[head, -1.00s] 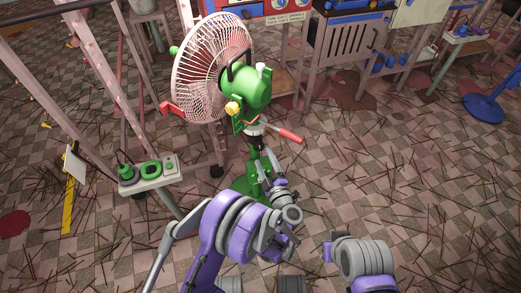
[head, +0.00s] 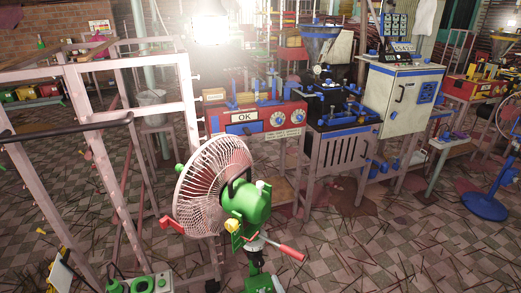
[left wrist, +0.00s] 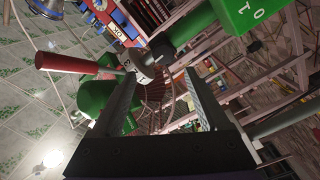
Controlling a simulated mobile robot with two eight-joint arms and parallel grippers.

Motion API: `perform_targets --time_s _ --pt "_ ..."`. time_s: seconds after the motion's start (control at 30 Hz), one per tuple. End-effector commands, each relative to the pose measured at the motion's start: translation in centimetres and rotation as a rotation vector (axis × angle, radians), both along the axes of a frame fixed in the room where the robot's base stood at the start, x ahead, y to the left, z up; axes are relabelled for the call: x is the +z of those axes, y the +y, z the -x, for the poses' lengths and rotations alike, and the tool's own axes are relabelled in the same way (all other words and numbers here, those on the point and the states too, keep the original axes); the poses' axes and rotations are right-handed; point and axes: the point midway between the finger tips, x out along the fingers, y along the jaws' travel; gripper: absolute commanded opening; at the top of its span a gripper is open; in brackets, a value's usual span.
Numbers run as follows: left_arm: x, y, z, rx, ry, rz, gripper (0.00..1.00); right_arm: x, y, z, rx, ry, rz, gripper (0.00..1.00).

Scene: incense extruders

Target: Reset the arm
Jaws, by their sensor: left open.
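My left gripper (left wrist: 162,76) shows in the left wrist view, its two dark fingers spread apart with nothing between them. Beyond the fingers are the fan's red handle (left wrist: 66,62) and a green rounded part (left wrist: 95,96). A green box marked 0 and 1 (left wrist: 240,12) is at the upper right of that view. In the head view I cannot clearly make out either gripper. My right arm is not visible in either current view.
The fan (head: 213,185) with its green motor (head: 247,203) stands close in front. Pale frames (head: 125,70) stand at left. A red machine (head: 258,118) and a white cabinet (head: 400,98) stand behind. Stick-strewn floor (head: 400,235) is open at lower right.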

Motion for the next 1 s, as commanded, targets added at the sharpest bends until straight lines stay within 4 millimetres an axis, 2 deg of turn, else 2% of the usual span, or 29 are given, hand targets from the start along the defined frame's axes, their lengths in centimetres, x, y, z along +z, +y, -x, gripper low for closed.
perform_targets --time_s 0.17,0.3,0.47,0.6,0.77,0.87,1.0 --pt "5.2 0.3 -2.4 -0.115 -0.022 -0.065 0.78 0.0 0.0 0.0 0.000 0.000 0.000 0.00" --pt "10.5 0.6 -4.0 -0.273 -0.017 -0.160 0.78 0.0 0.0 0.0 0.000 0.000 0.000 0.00" --pt "14.7 1.5 -3.7 -0.452 0.050 -0.290 0.78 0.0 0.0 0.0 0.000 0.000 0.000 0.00" --pt "16.4 3.1 -1.6 -0.592 0.160 -0.403 0.78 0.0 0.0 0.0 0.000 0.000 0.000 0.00" --pt "16.2 6.1 2.7 -0.720 0.344 -0.520 0.78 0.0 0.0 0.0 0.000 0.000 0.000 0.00" --pt "15.3 8.6 6.4 -0.780 0.487 -0.584 0.78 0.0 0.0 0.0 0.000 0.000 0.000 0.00" --pt "13.3 12.6 12.4 -0.833 0.711 -0.652 0.78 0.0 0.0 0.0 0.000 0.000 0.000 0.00"
